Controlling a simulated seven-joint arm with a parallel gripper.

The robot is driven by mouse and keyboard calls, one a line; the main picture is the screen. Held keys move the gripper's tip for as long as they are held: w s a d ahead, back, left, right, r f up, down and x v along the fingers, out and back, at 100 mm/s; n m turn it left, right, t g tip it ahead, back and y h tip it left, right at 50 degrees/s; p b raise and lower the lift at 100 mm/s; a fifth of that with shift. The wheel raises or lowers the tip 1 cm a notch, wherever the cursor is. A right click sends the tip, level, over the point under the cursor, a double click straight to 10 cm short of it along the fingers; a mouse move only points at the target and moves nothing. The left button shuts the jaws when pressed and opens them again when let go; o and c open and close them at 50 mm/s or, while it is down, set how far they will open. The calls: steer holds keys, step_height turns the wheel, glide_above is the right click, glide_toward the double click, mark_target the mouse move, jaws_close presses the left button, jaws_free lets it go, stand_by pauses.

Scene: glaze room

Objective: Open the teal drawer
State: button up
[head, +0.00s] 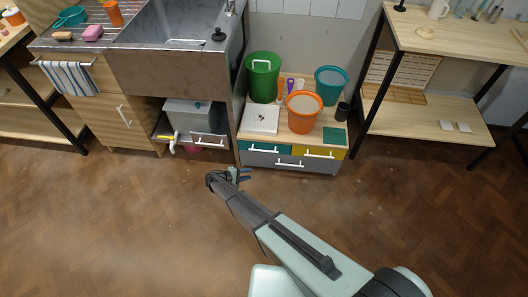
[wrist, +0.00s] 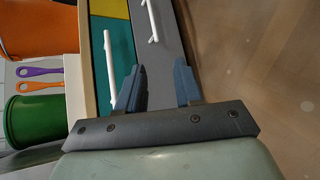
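The teal drawer (head: 248,145) is the upper left front of a low cabinet in the head view, with a white bar handle (head: 263,150). Its front looks flush with the yellow drawer (head: 310,150) beside it. In the wrist view, the teal front (wrist: 122,45) and its handle (wrist: 110,65) stand at the left. My gripper (head: 240,176) is in front of the cabinet's lower left. In the wrist view my gripper (wrist: 160,88) has its blue fingers apart with nothing held. The handle lies just left of the left finger, not between the fingers; contact cannot be told.
A wide grey drawer (head: 270,159) with its own handle (wrist: 152,20) sits below. Orange (head: 302,112), green (head: 263,77) and teal (head: 331,85) buckets and a white box (head: 262,119) stand on the cabinet. The sink unit (head: 180,70) is left; the floor (head: 130,220) in front is open.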

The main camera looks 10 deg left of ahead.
steer(key=w+a+r+t+h, duration=0.1)
steer(key=w+a+r+t, duration=0.1)
steer(key=w+r+t, duration=0.25)
steer(key=shift+m+g, duration=0.25)
steer(key=shift+m, duration=0.55)
steer(key=x, duration=1.4)
steer(key=shift+w, duration=0.2)
jaws_close()
